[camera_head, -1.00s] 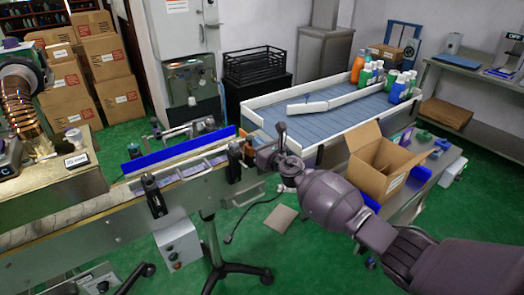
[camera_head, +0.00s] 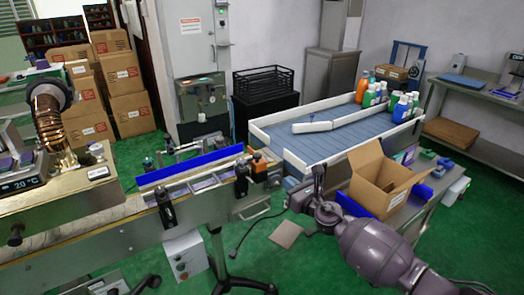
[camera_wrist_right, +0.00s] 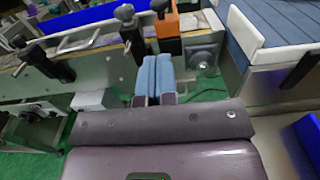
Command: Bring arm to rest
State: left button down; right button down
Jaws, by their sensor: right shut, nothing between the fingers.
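My right gripper (camera_head: 318,180) is in front of the blue accumulation table, to the left of the open cardboard box. In the right wrist view its two blue fingertips (camera_wrist_right: 156,72) are pressed together with nothing between them. It is clear of the conveyor (camera_head: 190,205), which stands to its left in the head view. My right arm (camera_head: 380,250) reaches in from the lower right. My left gripper is not in view.
An open cardboard box (camera_head: 378,182) stands on a bench close to the right arm. The blue table (camera_head: 340,140) with white rails holds several bottles (camera_head: 392,97). A machine with a copper coil (camera_head: 50,125) is at left. Green floor (camera_head: 330,265) is free below the gripper.

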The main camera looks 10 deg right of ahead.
jog(key=s+d+f+n+g+h, duration=0.1)
jog(key=s+f+n+g+h, duration=0.1)
jog(key=s+f+n, duration=0.4)
jog(key=s+d+f+n+g+h, duration=0.2)
jog(key=s+f+n, duration=0.3)
jog(key=s+n, duration=1.1)
jog(key=s+d+f+n+g+h, duration=0.1)
jog(key=s+d+f+n+h, duration=0.1)
jog(key=s+f+n, duration=0.4)
jog(key=s+n, duration=0.5)
jog(key=s, duration=0.4)
jog(key=shift+s+f+g, duration=0.3)
jog(key=shift+g, duration=0.1)
